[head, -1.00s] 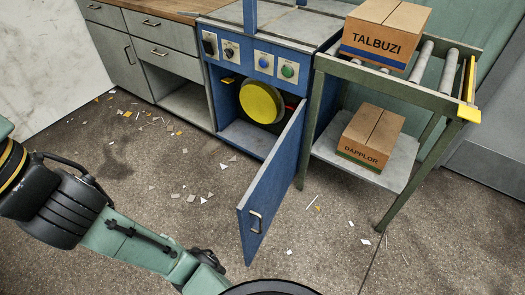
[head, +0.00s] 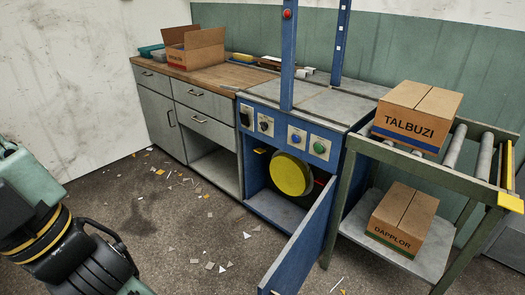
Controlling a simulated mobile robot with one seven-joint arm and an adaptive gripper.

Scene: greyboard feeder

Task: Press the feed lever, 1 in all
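A blue machine (head: 352,146) stands mid-view with its lower door (head: 303,240) swung open. Inside the compartment is a yellow round disc (head: 291,174), with a small yellow piece (head: 261,151) at the upper left of the opening. The front panel carries a black switch (head: 244,116), a dark rotary knob (head: 265,125), a blue button (head: 297,137) and a green button (head: 319,147). A red button (head: 288,14) sits on the blue upright. I cannot tell which part is the feed lever. My gripper is out of view; only part of my arm shows at lower left.
A roller stand (head: 485,177) at right bears the TALBUZI box (head: 419,112); the DAPPLOR box (head: 402,215) is on its lower shelf (head: 358,238). A wooden-topped cabinet (head: 212,78) with an open box (head: 193,52) stands left. Scraps litter the open floor. The open door projects forward.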

